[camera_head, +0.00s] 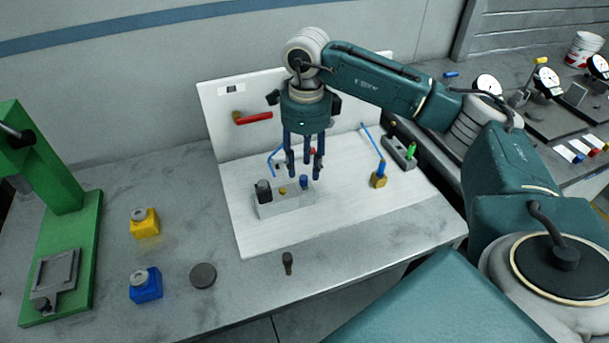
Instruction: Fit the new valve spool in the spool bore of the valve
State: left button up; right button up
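A grey valve block (283,206) sits on the white board. A black knob stands at its left end, a small yellow part is in the middle, and a blue cylinder (304,182) is near its right end. My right gripper (304,172) points down just above and behind the block's right end. Its fingers look spread apart, with nothing clearly held. A small dark spool-like piece (288,262) stands on the grey table in front of the board. I cannot tell which piece is the new valve spool. The bore is not clearly visible. My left gripper is not in view.
The white board (350,205) has an upright back panel with a red-handled valve (252,118). A green press (60,225), yellow block (145,223), blue block (146,285) and dark disc (203,275) are left. A grey holder (398,152) with a green-topped part is right.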

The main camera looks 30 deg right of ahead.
aim_at(305, 177)
notch_tip(305, 177, up, 7)
jog(key=shift+f, duration=0.1)
dwell(0.6)
